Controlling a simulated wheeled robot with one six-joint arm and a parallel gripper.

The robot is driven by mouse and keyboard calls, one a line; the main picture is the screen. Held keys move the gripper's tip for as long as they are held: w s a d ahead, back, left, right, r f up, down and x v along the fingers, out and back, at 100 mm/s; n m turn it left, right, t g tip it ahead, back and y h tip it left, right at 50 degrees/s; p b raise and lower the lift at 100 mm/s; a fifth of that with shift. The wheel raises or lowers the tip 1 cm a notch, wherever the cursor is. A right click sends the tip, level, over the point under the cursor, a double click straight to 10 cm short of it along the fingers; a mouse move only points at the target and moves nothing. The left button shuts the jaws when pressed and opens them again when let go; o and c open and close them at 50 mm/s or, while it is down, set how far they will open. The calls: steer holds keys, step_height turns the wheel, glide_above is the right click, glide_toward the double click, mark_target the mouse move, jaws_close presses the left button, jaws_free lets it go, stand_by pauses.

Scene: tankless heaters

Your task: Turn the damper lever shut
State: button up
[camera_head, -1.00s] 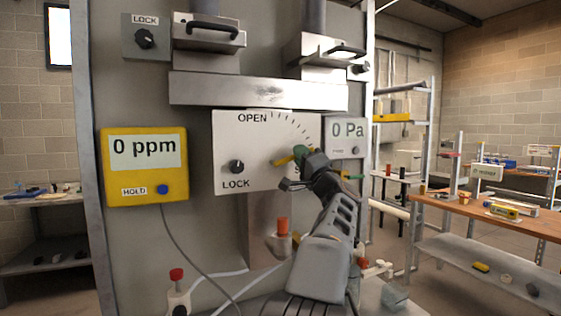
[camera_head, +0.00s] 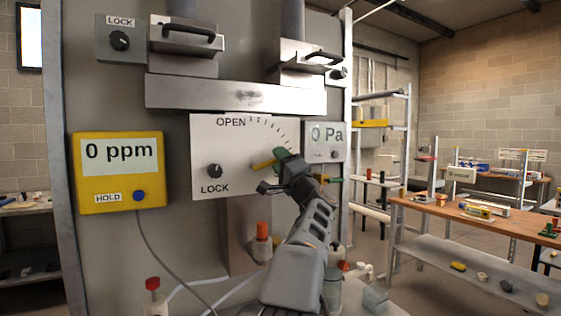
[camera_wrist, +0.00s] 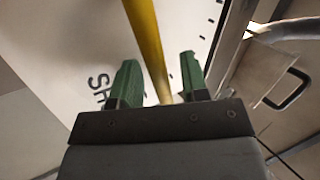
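The yellow damper lever (camera_head: 263,165) stands out in front of the white dial plate (camera_head: 222,135), which reads OPEN at the top with tick marks curving down to the right. My gripper (camera_head: 280,155) is at the lever, at the plate's right side. In the wrist view the lever (camera_wrist: 148,45) runs between my two green fingertips (camera_wrist: 158,80), with a visible gap to each side. The gripper looks open around it. Part of a label, "SH", shows beside the left finger in the wrist view. My gripper hides the lever's pivot in the head view.
A black knob (camera_head: 214,171) marked LOCK is on the plate. A yellow 0 ppm meter (camera_head: 120,180) hangs at left and a 0 Pa gauge (camera_head: 325,143) at right. A metal duct bar (camera_head: 236,95) crosses above. Red-capped and orange-capped fittings (camera_head: 263,230) stand below.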

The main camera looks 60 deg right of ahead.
steer(key=b+v, duration=0.4)
steer(key=v, duration=1)
stand_by(0.4)
